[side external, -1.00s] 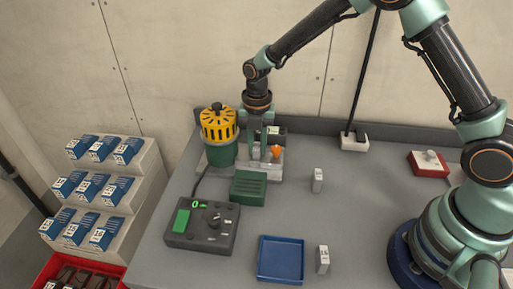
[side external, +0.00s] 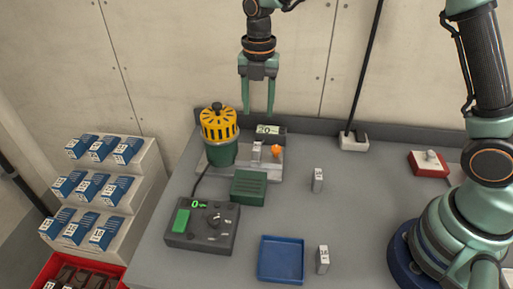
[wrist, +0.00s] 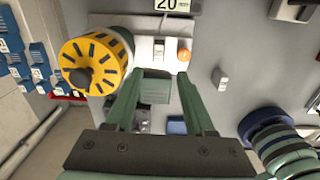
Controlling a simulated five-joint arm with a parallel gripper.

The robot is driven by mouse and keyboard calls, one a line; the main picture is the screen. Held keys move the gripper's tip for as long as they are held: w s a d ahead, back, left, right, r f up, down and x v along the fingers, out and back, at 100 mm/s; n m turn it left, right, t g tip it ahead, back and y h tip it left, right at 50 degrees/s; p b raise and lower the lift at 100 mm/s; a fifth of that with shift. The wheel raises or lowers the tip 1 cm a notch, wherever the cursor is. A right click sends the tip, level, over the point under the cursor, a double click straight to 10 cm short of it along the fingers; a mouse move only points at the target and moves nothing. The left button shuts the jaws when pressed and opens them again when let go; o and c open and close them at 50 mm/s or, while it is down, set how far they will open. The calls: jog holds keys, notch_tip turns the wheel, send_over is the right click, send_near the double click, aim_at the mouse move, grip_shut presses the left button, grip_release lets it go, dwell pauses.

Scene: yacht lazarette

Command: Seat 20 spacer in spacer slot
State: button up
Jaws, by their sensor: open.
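A small pale grey spacer block (side external: 257,150) stands upright in the light fixture (side external: 269,171), left of an orange knob (side external: 277,151). Its number cannot be read. In the wrist view the block (wrist: 170,48) is beside the orange knob (wrist: 183,54). The slot around its foot is too small to make out. A display (side external: 268,130) behind the fixture reads 20. My gripper (side external: 258,111) is open and empty above the fixture, clear of the block. In the wrist view its fingers (wrist: 159,79) are spread apart.
A yellow-capped green cylinder (side external: 220,135) stands left of the block. A green box (side external: 248,187), a control box (side external: 203,226) and a blue tray (side external: 281,260) lie in front. Two other spacers (side external: 317,180) (side external: 323,259) stand on the bench. The bench's middle right is clear.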

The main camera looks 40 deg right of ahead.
jog(key=s+d+r+m+t, duration=0.2)
jog(key=s+d+r+m, duration=0.3)
jog(key=s+r+m, duration=0.45)
jog(key=s+d+m+t, duration=0.3)
jog(key=s+m, duration=0.4)
jog(key=m, duration=1)
jog(key=shift+s+d+t, duration=0.15)
jog(key=shift+d+t, duration=0.15)
jog(key=shift+d, duration=0.45)
